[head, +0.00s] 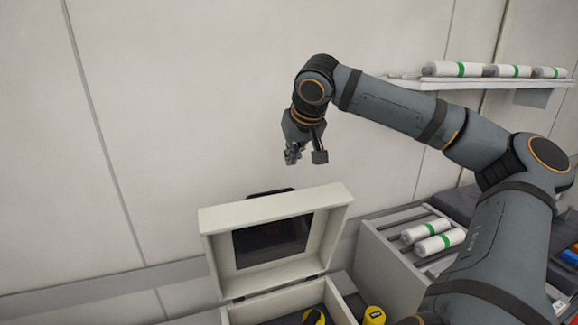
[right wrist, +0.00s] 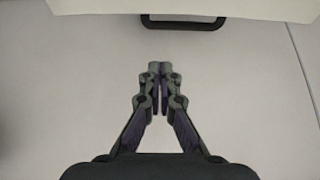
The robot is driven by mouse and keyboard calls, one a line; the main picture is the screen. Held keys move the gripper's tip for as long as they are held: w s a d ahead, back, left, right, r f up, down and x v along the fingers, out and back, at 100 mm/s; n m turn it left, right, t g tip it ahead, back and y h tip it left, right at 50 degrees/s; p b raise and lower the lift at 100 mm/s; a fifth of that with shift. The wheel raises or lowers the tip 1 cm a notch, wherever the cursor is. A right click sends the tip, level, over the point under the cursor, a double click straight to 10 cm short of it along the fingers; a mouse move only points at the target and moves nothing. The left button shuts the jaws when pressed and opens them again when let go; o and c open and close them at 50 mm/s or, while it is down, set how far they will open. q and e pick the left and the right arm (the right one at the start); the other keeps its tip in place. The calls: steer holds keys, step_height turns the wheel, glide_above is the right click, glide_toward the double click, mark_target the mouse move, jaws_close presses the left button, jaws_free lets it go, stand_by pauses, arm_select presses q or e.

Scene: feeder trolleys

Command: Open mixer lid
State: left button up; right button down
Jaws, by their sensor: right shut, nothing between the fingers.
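The mixer lid (head: 328,205) stands raised and tilted back on its hinge, a cream frame with a dark window (head: 272,240). The mixer box (head: 290,303) below it is open, with yellow and black things (head: 314,317) partly visible inside. A black handle (head: 268,192) shows at the lid's far edge. In the right wrist view the handle (right wrist: 184,24) juts from the lid's pale edge (right wrist: 200,6) at the top. My right gripper (right wrist: 160,66) is shut and empty, short of the handle there. In the head view it (head: 293,160) hangs above the lid. My left gripper is not in view.
A grey rack (head: 392,270) right of the mixer holds white cylinders with green bands (head: 432,238). A wall shelf (head: 440,84) at the upper right carries more of them. A yellow and black item (head: 374,315) stands beside the box. Wall space left of the mixer is clear.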

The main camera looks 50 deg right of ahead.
mark_target(289, 193)
steer(key=f+b, duration=0.1)
steer(key=f, duration=0.1)
steer(key=w+f+b, duration=0.1)
steer(key=f+b, duration=0.1)
steer(key=f, duration=0.1)
steer(key=w+f+b, duration=0.1)
steer(key=f+b, duration=0.1)
steer(key=f, duration=0.1)
steer(key=shift+d+f, duration=0.15)
steer(key=shift+d, duration=0.1)
steer(key=shift+s+a, duration=0.25)
steer(key=shift+s, duration=0.05)
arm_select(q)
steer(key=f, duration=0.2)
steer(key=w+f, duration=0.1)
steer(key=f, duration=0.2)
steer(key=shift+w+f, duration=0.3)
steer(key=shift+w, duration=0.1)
arm_select(e)
steer(key=shift+d, duration=0.15)
arm_select(q)
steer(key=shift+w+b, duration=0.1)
steer(key=shift+b, duration=0.2)
